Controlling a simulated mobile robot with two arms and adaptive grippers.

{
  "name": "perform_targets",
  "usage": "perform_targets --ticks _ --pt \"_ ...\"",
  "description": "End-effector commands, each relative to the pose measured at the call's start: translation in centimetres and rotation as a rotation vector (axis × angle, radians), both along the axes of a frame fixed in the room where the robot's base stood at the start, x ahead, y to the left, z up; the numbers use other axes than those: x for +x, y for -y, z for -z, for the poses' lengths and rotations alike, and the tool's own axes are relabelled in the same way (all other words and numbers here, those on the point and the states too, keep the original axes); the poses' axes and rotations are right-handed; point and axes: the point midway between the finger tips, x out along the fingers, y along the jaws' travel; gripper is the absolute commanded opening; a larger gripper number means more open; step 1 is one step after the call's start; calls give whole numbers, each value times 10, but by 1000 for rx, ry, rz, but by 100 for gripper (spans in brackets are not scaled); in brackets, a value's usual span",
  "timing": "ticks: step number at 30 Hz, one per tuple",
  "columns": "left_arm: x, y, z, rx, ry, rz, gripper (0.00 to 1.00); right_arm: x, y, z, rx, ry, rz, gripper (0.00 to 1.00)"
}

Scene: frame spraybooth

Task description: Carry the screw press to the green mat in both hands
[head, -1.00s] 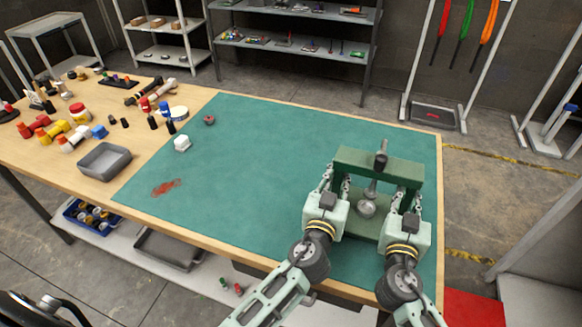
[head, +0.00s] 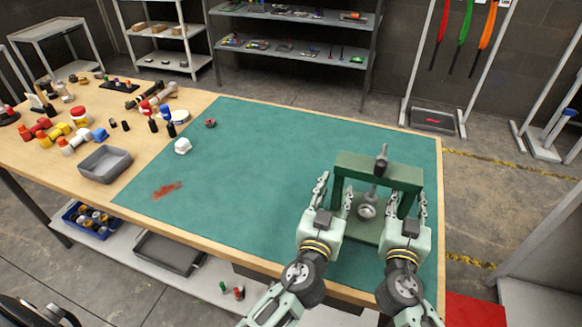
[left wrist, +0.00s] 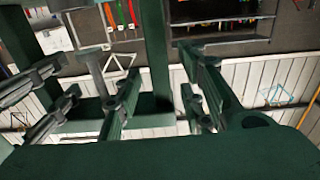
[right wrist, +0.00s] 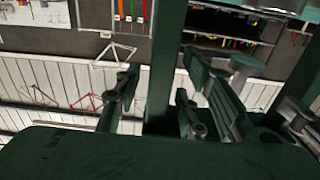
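The screw press (head: 378,168) is a dark green frame with a grey screw and a round grey pad. It stands upright on the right part of the green mat (head: 250,170). My left gripper (head: 334,187) is open around the press's left post, which shows between its spread fingers in the left wrist view (left wrist: 155,55). My right gripper (head: 412,203) is open around the right post, with gaps beside that post in the right wrist view (right wrist: 165,70). The grippers hide part of the press base.
A grey tray (head: 105,164) and several tools lie on the bare wood at left. The mat's middle is clear.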

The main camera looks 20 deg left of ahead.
Motion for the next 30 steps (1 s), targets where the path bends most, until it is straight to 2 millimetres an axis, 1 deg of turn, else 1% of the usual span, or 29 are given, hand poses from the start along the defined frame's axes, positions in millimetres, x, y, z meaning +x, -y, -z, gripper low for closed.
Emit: perform_targets --ticks 1,3,9,13,17,20,22,30 --pt "-13 1 2 -4 -5 1 37 0 0 0 0 0 0 37" --pt "-28 0 1 -3 -4 0 37 0 0 0 0 0 0 37" --pt "-63 0 1 -3 -4 -1 37 0 0 0 0 0 0 37" --pt "-76 0 1 -2 -2 0 37 0 0 0 0 0 0 37" --pt "-81 0 0 -1 -1 0 37 -4 0 1 1 -1 0 37" --pt "-82 0 0 -1 0 0 37 -15 0 2 2 -3 -1 37" --pt "-82 0 0 -1 0 0 37 -28 0 2 2 -4 0 37" --pt "-82 0 0 -1 -1 0 37 -85 0 2 2 -4 0 37"
